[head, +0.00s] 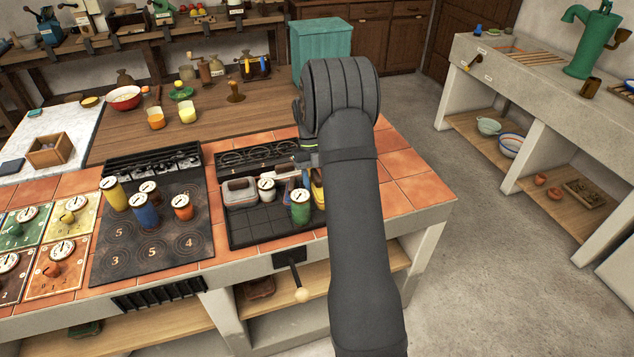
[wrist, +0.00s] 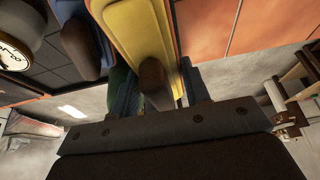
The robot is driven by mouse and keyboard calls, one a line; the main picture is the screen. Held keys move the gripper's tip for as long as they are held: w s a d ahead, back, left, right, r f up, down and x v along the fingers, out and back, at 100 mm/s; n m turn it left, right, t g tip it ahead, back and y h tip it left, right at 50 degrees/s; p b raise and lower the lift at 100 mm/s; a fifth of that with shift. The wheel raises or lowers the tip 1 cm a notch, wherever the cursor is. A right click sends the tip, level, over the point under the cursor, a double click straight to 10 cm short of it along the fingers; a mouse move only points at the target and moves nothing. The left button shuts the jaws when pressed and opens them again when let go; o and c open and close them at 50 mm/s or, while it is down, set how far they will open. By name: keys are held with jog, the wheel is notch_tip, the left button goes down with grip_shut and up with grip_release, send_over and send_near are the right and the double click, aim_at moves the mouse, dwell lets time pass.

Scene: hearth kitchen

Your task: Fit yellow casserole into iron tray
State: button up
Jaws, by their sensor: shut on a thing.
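The yellow casserole (head: 317,194) shows as a sliver beside my arm in the head view, at the right end of the iron tray (head: 262,229). In the wrist view the yellow casserole (wrist: 133,25) fills the upper middle, its dark rounded handle pointing at my palm. My gripper (wrist: 158,90) is shut on it at the handle end; the exact contact is hard to see. The tray is dark, with a gridded floor whose front left part is bare. Whether the casserole touches the tray floor is hidden.
A grey pan (head: 239,193), a white-dialled pot (head: 266,190) and a green canister (head: 300,208) stand in the tray. A blue piece with a dark handle (wrist: 76,35) lies close beside the yellow casserole. A dark hob plate (head: 143,246) with several canisters is to the left.

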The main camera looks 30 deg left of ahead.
jog(key=shift+f, duration=0.15)
jog(key=shift+f, duration=0.15)
jog(key=o, duration=1.2)
jog(key=v, duration=1.2)
jog(key=shift+r, duration=0.3)
